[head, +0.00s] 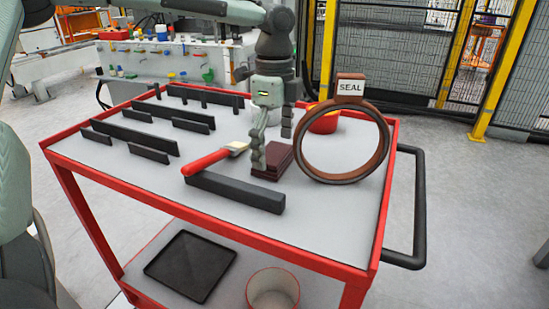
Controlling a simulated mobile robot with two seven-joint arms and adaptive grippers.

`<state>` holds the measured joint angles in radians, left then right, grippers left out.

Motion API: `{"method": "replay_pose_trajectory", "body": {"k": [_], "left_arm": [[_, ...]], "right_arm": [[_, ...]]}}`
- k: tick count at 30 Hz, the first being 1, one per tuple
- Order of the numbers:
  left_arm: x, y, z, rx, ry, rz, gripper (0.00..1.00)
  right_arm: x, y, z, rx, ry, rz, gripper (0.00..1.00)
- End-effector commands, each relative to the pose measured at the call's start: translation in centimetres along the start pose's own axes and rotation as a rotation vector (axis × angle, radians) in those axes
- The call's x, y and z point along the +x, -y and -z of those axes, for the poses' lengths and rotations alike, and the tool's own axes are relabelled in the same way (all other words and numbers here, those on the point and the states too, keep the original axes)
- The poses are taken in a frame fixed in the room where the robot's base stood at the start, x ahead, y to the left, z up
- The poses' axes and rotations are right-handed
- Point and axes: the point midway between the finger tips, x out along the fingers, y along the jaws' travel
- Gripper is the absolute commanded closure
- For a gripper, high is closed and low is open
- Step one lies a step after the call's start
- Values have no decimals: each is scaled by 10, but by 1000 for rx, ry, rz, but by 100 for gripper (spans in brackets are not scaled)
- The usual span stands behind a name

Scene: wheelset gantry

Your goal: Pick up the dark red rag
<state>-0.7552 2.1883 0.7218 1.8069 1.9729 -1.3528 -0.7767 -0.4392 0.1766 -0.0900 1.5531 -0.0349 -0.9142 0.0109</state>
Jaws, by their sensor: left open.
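The dark red rag (275,163) is a folded, block-like stack on the grey top of the red cart (318,239). My left gripper (272,143) comes down from above with its fingers apart. One finger is at the rag's near left side and overlaps it in the picture; the other is higher up, behind the rag. Part of the rag is hidden by the near finger. I cannot tell whether either finger touches it. My right gripper is not in view.
A brown seal ring (309,160) labelled "SEAL" stands just right of the rag. Several black bars fill the cart's left side.

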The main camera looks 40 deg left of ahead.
Motion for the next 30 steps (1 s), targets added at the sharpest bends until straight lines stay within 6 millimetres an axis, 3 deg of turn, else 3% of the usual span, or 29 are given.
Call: {"method": "replay_pose_trajectory", "body": {"k": [3,11,21,30], "left_arm": [[10,0,0,0,-1,0,0],[12,0,0,-1,0,2,1],[12,0,0,-1,0,2,43],[9,1,0,-1,0,3,43]], "right_arm": [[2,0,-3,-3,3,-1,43],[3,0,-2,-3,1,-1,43],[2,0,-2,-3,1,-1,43],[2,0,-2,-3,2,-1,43]]}}
